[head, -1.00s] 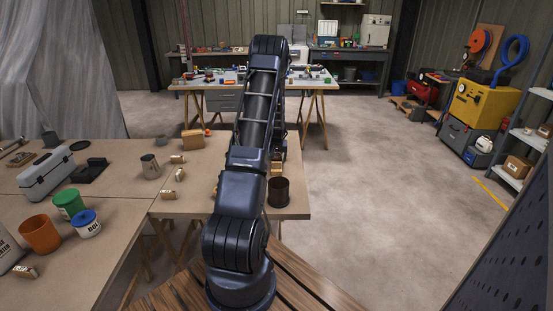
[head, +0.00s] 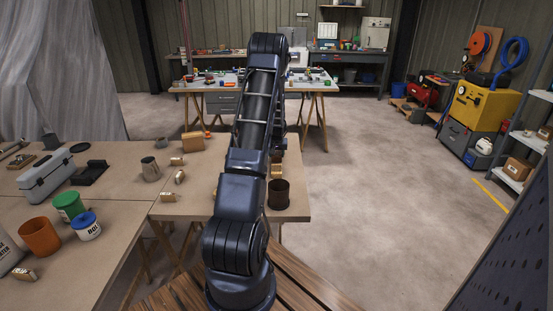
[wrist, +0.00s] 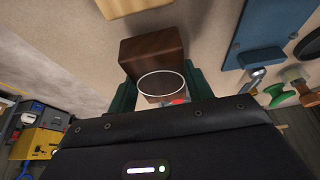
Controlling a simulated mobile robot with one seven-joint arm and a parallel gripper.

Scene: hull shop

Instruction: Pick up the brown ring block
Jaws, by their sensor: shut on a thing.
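The brown ring block (wrist: 152,48) is a dark brown wooden block in the wrist view, with a thin pale ring outlined on its near part. My gripper (wrist: 163,88) is shut on it, with a green finger on each side of the block. Part of the block's near end is hidden by the gripper body. In the head view my arm hides the gripper and the block.
A dark brown open cup (head: 278,200) stands near the table's right edge, with light wooden blocks (head: 276,171) behind it. More small blocks (head: 168,197), a grey mug (head: 150,171) and a cardboard-coloured box (head: 192,142) stand left of my arm.

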